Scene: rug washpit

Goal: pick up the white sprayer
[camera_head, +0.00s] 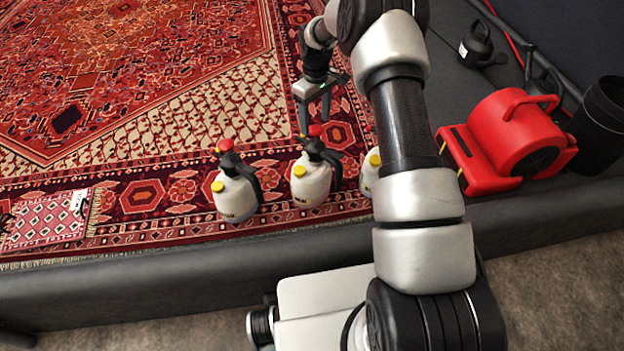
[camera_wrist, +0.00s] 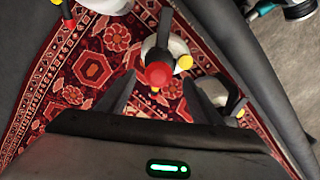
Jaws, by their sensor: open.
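Several alike white sprayers with red knobs, black handles and yellow caps stand upright on the rug. In the head view, one is at the left (camera_head: 236,196), one in the middle (camera_head: 311,183), and one at the right (camera_head: 368,177), partly hidden by my arm. My gripper (camera_head: 315,118) is open and points down just above the middle sprayer. In the wrist view, that sprayer's red knob (camera_wrist: 158,75) lies between my two dark fingers, with its white body (camera_wrist: 178,46) behind. Whether a finger touches it, I cannot tell. Parts of other sprayers show at both sides there.
The patterned red rug (camera_head: 130,70) lies inside a dark raised edge (camera_head: 180,262). A red blower (camera_head: 515,135) stands at the right beside a black bin (camera_head: 603,115). A dark can (camera_head: 478,45) is at the back right.

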